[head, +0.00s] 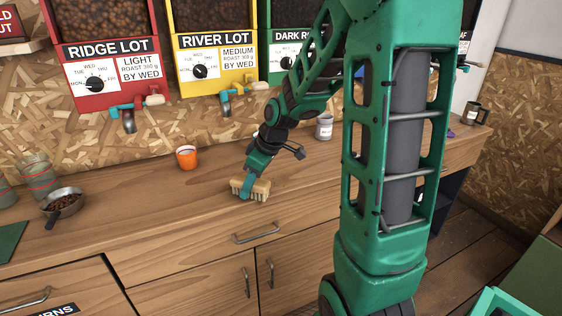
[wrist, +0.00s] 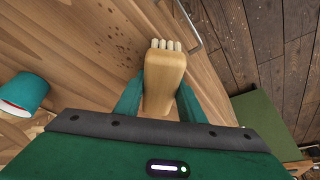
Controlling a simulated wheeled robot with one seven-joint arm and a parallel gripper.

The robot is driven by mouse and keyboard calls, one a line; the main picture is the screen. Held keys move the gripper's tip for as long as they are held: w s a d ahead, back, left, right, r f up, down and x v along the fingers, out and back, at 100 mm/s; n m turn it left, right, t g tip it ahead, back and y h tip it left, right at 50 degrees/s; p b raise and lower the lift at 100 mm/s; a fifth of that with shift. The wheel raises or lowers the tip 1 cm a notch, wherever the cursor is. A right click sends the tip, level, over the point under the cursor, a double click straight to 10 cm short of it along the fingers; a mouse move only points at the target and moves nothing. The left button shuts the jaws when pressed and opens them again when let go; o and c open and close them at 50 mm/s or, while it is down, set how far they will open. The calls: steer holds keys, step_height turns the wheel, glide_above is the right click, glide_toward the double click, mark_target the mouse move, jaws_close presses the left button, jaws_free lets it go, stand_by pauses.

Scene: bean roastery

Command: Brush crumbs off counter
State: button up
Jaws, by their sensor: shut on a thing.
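My gripper (head: 247,187) is shut on a pale wooden brush (head: 259,188) with cream bristles, near the counter's front edge above a drawer. In the wrist view the brush (wrist: 165,80) sits between the two green fingers, bristle tips showing at its top end. I cannot tell whether the bristles touch the counter (head: 130,205). Small dark crumbs (wrist: 115,46) are scattered on the wood to the left of the brush's far end in the wrist view. I cannot make the crumbs out in the head view.
An orange cup (head: 186,158), a pan of beans (head: 63,203) and a glass jar (head: 38,177) stand to the left. A grey canister (head: 324,127) stands behind on the right. A teal cup-shaped thing (wrist: 24,92) shows in the wrist view. Bean dispensers (head: 213,50) line the wall.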

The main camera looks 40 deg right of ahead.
steer(key=shift+s+a, duration=0.15)
steer(key=shift+s, duration=0.35)
steer(key=shift+s+a+r, duration=0.1)
steer(key=shift+s, duration=0.2)
steer(key=shift+w+r, duration=0.15)
steer(key=shift+r, duration=3.7)
